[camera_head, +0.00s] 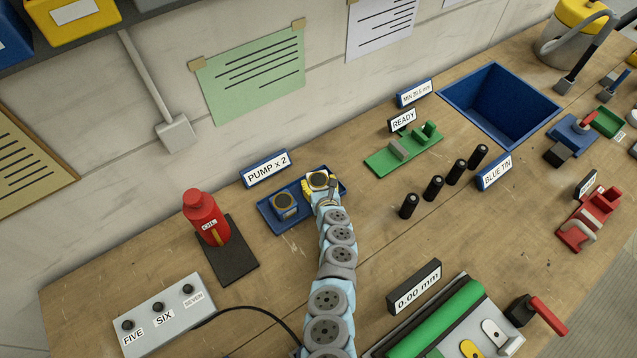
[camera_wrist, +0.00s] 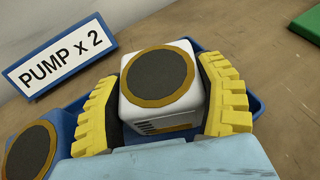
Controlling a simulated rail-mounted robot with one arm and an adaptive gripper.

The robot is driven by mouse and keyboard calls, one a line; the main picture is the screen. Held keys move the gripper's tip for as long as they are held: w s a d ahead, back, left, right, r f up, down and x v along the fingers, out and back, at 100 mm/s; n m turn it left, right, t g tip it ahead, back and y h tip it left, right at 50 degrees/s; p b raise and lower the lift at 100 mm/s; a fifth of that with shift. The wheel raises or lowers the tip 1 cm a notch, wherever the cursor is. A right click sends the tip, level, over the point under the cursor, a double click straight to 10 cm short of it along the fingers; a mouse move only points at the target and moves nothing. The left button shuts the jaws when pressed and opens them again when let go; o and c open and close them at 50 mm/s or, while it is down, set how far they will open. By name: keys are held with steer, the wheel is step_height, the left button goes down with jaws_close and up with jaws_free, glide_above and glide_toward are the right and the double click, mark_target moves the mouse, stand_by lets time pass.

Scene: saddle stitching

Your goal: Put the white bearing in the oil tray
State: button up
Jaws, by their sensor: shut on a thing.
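The white bearing (camera_wrist: 160,100) is a white block with a dark round top ringed in brown. It sits between the yellow fingers of my gripper (camera_wrist: 165,112), which are shut on it. In the head view the bearing (camera_head: 319,179) shows at the tip of my arm, over the right part of the blue oil tray (camera_head: 268,215). I cannot tell whether it touches the tray floor. A blue bearing (camera_head: 285,206) with a similar dark top stands in the left part of the tray; it also shows in the wrist view (camera_wrist: 32,150).
A "PUMP x 2" sign (camera_head: 267,168) stands behind the tray. A red oil can (camera_head: 202,217) on a dark pad is to the left. A green fixture (camera_head: 404,149) and several black cylinders (camera_head: 433,188) are to the right. A blue bin (camera_head: 497,103) is farther right.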

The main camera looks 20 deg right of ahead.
steer(key=shift+f, duration=0.2)
steer(key=o, duration=1.2)
steer(key=shift+r, duration=0.1)
steer(key=shift+o, duration=0.2)
